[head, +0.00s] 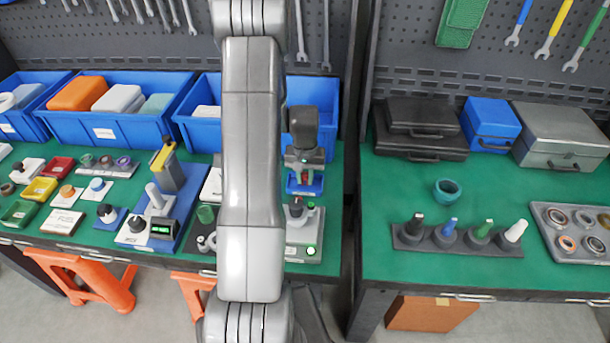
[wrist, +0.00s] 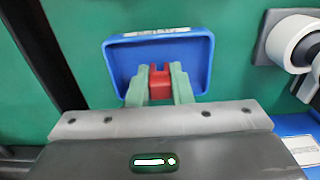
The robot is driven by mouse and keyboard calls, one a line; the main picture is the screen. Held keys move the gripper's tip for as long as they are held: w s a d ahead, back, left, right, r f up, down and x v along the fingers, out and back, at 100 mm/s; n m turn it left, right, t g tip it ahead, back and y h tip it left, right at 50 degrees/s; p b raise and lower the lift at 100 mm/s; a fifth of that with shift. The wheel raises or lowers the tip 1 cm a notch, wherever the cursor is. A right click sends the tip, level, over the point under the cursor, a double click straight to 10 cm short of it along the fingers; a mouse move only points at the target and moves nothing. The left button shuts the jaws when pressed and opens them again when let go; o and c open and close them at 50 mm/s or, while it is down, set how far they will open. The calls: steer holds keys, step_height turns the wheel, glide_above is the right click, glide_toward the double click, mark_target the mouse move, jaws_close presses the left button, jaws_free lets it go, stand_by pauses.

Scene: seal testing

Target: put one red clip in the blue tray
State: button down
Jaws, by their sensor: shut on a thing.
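My gripper (wrist: 160,84) is shut on a red clip (wrist: 160,85), held between its two pale green fingers. In the wrist view the clip shows in front of the floor of the small blue tray (wrist: 197,55), inside the outline of its rim. I cannot tell whether the clip touches the tray floor. In the head view my gripper (head: 304,176) points down over the blue tray (head: 293,190) on the green bench, and the clip is hardly visible there.
A grey device with a green light (head: 303,240) stands just in front of the tray. Blue bins (head: 140,125) line the bench's back. My arm hides part of the bench left of the tray. A gap separates the right bench (head: 400,270), which holds cases and markers.

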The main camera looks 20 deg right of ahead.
mark_target(305, 175)
steer(key=shift+f, duration=0.25)
steer(key=c, duration=1.3)
jaws_free()
steer(key=shift+r, duration=0.1)
step_height(305, 175, up, 12)
steer(key=b, duration=0.1)
steer(key=shift+r, duration=0.2)
